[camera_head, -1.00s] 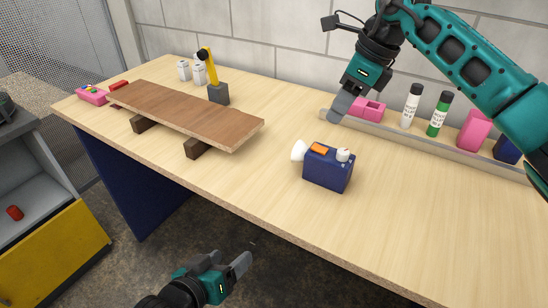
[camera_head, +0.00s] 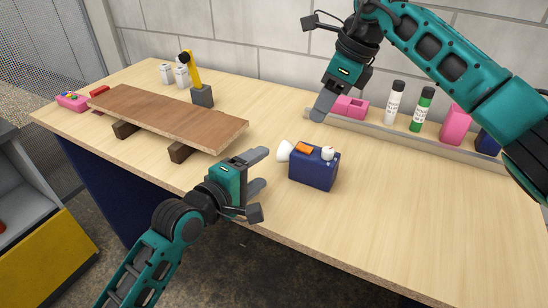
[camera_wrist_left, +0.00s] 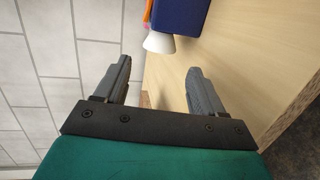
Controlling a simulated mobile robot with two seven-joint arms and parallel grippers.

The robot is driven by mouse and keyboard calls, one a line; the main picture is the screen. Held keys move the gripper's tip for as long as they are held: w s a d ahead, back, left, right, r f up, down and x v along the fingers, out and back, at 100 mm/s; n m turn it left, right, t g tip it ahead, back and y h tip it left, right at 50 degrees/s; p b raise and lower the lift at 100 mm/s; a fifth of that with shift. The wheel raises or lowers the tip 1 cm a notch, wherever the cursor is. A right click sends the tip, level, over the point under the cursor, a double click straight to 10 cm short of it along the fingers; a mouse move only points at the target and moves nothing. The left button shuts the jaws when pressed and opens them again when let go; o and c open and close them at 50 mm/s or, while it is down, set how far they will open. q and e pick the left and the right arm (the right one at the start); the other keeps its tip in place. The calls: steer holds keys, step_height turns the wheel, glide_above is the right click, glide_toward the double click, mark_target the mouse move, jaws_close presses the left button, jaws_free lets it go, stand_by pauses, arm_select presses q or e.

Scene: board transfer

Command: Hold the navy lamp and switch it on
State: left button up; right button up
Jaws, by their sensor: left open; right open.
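The navy lamp (camera_head: 313,172) is a box standing on the table, with a white cone on its left side and an orange part and a white knob on top. In the left wrist view its navy body (camera_wrist_left: 180,14) and white cone (camera_wrist_left: 159,42) show at the top, ahead of the fingers. My left gripper (camera_head: 262,170) is open and empty, just left of the lamp and apart from it. My right gripper (camera_head: 320,112) is above the back of the table, behind the lamp; it is open, though its fingers overlap in this view.
A brown board (camera_head: 170,117) rests on dark blocks at the left. A yellow-armed device on a grey base (camera_head: 202,96) stands behind it. A ledge along the wall holds pink blocks (camera_head: 350,107), a white bottle (camera_head: 394,102) and a green bottle (camera_head: 422,109). The table right of the lamp is clear.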

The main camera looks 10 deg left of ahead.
mark_target(278, 156)
arm_select(q)
steer(key=x, duration=1)
steer(key=shift+w, duration=0.15)
steer(key=shift+c, duration=0.4)
steer(key=c, duration=0.9)
arm_select(e)
steer(key=shift+c, duration=1.1)
steer(key=shift+s+a+r+n, duration=0.1)
steer(key=shift+a+r+n, duration=0.1)
steer(key=shift+n, duration=0.2)
steer(key=shift+c, duration=0.7)
steer(key=a+r+n+h, duration=0.1)
steer(key=n, duration=0.2)
steer(key=s+a+r+n+t+h, duration=0.1)
steer(key=n, duration=0.2)
steer(key=r+n+h, duration=0.1)
steer(key=n, duration=0.2)
steer(key=shift+s+a+r+n+t, duration=0.25)
steer(key=shift+s+a+n+t, duration=0.05)
steer(key=shift+s+a, duration=0.1)
jaws_close()
steer(key=shift+s+a+r+n+t+h, duration=0.2)
steer(key=shift+r+n+h, duration=0.1)
steer(key=shift+n, duration=0.75)
steer(key=shift+s+a+r+n+t+h, duration=0.15)
steer(key=shift+r+n+t+h, duration=0.15)
steer(key=shift+n, duration=0.7)
steer(key=shift+s+a+r+n+t+h, duration=0.1)
steer(key=shift+s+r+n+h, duration=0.2)
steer(key=shift+n, duration=0.75)
